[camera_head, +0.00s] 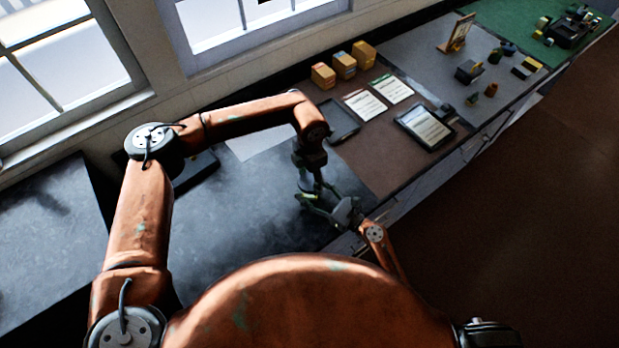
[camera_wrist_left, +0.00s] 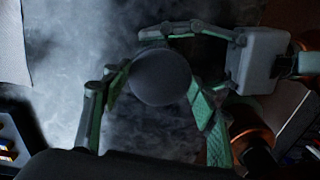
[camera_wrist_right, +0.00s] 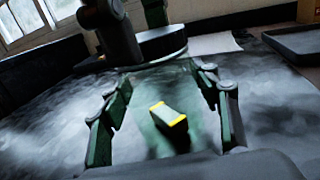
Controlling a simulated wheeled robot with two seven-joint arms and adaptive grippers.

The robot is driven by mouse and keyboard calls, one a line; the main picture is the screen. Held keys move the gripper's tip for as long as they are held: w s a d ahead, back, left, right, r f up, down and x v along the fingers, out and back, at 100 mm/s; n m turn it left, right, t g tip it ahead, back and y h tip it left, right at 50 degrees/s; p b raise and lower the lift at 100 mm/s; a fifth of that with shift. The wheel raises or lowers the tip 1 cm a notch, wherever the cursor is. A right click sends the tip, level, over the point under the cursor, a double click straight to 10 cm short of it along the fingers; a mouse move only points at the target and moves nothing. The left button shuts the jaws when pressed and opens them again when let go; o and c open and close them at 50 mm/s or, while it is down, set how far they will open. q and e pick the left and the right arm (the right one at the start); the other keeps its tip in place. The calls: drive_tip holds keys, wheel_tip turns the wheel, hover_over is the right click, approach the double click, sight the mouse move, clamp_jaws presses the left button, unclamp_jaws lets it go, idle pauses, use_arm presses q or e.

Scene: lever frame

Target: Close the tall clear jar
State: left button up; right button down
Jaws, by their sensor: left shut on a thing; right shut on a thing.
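The tall clear jar (camera_wrist_right: 150,92) stands between the fingers of my right gripper (camera_wrist_right: 165,84) in the right wrist view. A dark block with yellow edges (camera_wrist_right: 168,115) shows through its glass. My left gripper (camera_wrist_left: 158,88) is shut on the round dark grey lid (camera_wrist_left: 160,77), which covers the jar from above in the left wrist view. In the right wrist view the lid (camera_wrist_right: 160,42) is at the jar's mouth; whether it is seated or just above, I cannot tell. In the head view my left gripper (camera_head: 313,182) is above my right gripper (camera_head: 322,207), and the jar is mostly hidden.
An empty dark tray (camera_head: 338,120), several papers, a tablet (camera_head: 425,127) and yellow boxes (camera_head: 343,65) lie on the brown mat (camera_head: 375,150) to the right. The bench's front edge is close to my right gripper.

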use_arm(q)
drive_tip(key=o, duration=1.4)
drive_tip(key=shift+c, duration=0.2)
wheel_tip(320, 180, up, 12)
use_arm(e)
drive_tip(key=c, duration=0.7)
unclamp_jaws()
drive_tip(key=shift+o, duration=0.2)
drive_tip(key=v, duration=1.2)
